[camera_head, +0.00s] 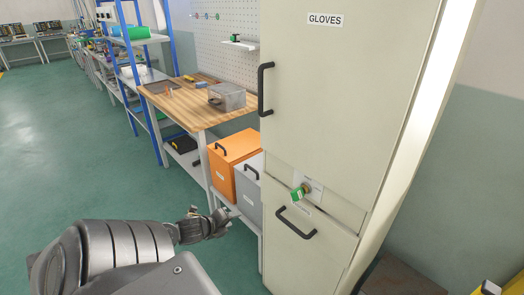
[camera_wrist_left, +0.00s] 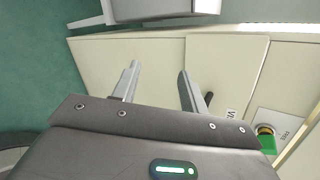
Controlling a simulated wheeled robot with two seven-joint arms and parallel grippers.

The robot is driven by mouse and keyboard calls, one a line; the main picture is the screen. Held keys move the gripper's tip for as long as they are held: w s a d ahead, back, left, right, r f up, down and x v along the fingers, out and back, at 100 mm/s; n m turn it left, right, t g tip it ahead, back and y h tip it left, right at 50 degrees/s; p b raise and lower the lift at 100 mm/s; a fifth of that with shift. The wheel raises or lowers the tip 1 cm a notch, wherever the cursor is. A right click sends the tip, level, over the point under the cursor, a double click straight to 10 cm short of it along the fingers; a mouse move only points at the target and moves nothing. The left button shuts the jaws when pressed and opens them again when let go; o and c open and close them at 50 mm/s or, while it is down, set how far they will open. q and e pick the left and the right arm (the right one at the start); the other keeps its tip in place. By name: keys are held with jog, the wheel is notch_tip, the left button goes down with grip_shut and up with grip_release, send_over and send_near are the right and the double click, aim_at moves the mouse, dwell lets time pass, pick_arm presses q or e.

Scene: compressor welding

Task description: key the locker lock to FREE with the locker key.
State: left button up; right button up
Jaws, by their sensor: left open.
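The tall cream locker (camera_head: 345,110) stands at the right of the head view. Its lock plate (camera_head: 313,187) is above the lower door's handle. A green key-like piece (camera_head: 299,193) with a brassy round part sits at the lock; I cannot tell how deep it goes. In the left wrist view the green piece (camera_wrist_left: 267,144) shows at lower right, beside a plate (camera_wrist_left: 283,127) reading FREE. My left gripper (camera_head: 222,217) is open and empty, left of the locker and apart from the lock; its fingers (camera_wrist_left: 158,76) also show in the wrist view. My right gripper is not in view.
The locker has black handles on its upper door (camera_head: 263,90) and lower door (camera_head: 294,223). A wooden workbench (camera_head: 195,115) with a clear box (camera_head: 227,97) stands left of it. Orange (camera_head: 230,160) and grey (camera_head: 249,187) cabinets sit below. Green floor at left is clear.

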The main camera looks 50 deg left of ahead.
pick_arm(q)
jog(key=w+d+r+m+t+h, duration=0.25)
jog(key=d+r+m, duration=0.35)
jog(key=r, duration=0.6)
jog(key=m+h, duration=0.2)
jog(key=m, duration=0.3)
send_near(294, 190)
jog(key=p+x, duration=0.1)
jog(key=x, duration=0.6)
jog(key=shift+d+r, duration=0.1)
jog(key=shift+d, duration=0.05)
jog(key=shift+w+d+f+p, duration=0.1)
jog(key=shift+w+f+p, duration=0.2)
jog(key=shift+w, duration=0.35)
jog(key=shift+c, duration=0.4)
